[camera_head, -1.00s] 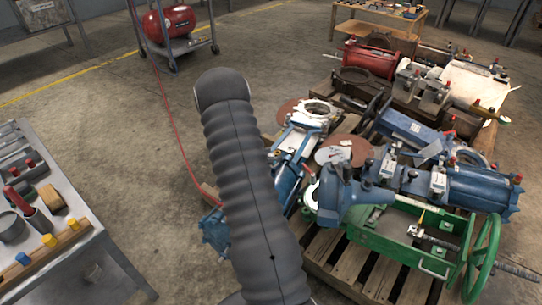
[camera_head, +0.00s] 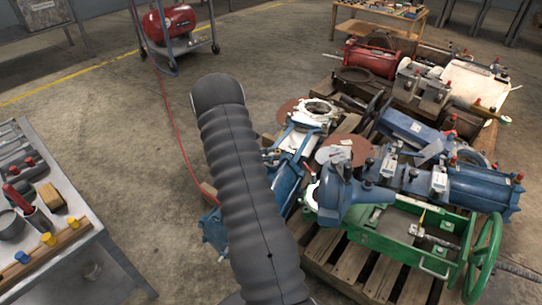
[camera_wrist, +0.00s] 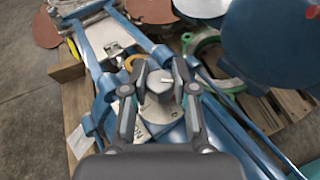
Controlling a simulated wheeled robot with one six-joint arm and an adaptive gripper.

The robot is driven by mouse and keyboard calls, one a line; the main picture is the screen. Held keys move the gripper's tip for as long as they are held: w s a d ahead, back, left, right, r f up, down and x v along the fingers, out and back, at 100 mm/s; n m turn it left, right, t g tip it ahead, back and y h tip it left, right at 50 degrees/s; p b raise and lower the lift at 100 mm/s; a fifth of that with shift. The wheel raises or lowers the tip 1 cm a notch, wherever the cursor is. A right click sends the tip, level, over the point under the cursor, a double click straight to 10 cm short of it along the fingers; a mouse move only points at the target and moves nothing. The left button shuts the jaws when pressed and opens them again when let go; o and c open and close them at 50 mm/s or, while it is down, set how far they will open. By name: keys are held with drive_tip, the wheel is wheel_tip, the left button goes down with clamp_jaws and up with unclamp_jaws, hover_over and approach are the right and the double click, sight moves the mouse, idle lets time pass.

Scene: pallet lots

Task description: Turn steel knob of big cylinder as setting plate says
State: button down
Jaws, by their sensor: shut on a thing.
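My gripper (camera_wrist: 160,82) is shut on a grey steel knob (camera_wrist: 158,88) in the wrist view, with one finger on each side of it. The knob has a light pointer-like bar at its right side. It sits over a blue frame with long rods (camera_wrist: 92,62). A pale plate (camera_wrist: 140,132) shows partly below the knob behind the fingers; its marks are not readable. A big blue rounded body (camera_wrist: 268,40) fills the upper right. In the head view my arm hides the gripper and the knob. A big blue cylinder (camera_head: 478,190) lies at the right of the pallet.
The wooden pallet (camera_head: 350,265) is crowded with valve actuators. A green frame with a green handwheel (camera_head: 484,258) stands at the front right. A tool bench (camera_head: 85,262) is at the left. A red hose (camera_head: 180,145) crosses the floor, which is otherwise open between bench and pallet.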

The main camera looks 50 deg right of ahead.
drive_tip(key=shift+m+g, duration=0.4)
drive_tip(key=shift+g, duration=0.1)
drive_tip(key=c, duration=0.9)
unclamp_jaws()
drive_tip(key=v, duration=1.2)
drive_tip(key=shift+r, duration=0.2)
